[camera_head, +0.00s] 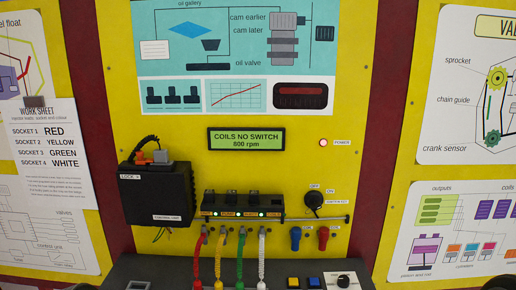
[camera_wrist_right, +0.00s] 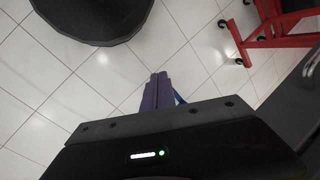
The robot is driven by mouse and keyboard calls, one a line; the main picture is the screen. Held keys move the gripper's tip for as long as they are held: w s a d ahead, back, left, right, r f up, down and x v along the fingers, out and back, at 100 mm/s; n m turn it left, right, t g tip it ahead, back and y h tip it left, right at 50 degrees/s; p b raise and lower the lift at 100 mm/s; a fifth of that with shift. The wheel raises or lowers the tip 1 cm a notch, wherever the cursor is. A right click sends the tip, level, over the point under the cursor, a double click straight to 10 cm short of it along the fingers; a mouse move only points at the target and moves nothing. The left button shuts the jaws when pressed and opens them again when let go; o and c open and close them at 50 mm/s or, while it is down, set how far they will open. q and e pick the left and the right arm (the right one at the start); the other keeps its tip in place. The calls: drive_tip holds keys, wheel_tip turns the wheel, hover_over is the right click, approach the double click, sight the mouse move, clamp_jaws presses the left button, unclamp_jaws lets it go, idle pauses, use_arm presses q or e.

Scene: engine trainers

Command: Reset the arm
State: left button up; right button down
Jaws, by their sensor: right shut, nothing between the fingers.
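My right gripper (camera_wrist_right: 158,92) shows in the right wrist view, its purple fingers shut with nothing between them, above a white tiled floor. Neither gripper nor arm shows in the head view. The engine trainer board (camera_head: 380,140) is yellow and faces me. Red, yellow, green and white leads (camera_head: 240,262) hang from a coil row (camera_head: 242,206) with lit green lamps. A black control box (camera_head: 156,195) is at the left, with an orange and grey connector on top. A black rotary switch (camera_head: 314,199) is at the right.
In the right wrist view, a dark round base (camera_wrist_right: 95,18) and a red wheeled frame (camera_wrist_right: 268,35) stand on the floor. A dark edge (camera_wrist_right: 290,105) is at the right.

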drive_tip(key=s+a+f+n, duration=0.3)
drive_tip(key=s+a+f, duration=0.3)
drive_tip(key=s+f, duration=0.3)
drive_tip(key=s, duration=0.3)
drive_tip(key=shift+f+n, duration=0.3)
drive_tip(key=shift+f, duration=0.05)
drive_tip(key=shift+s, duration=0.1)
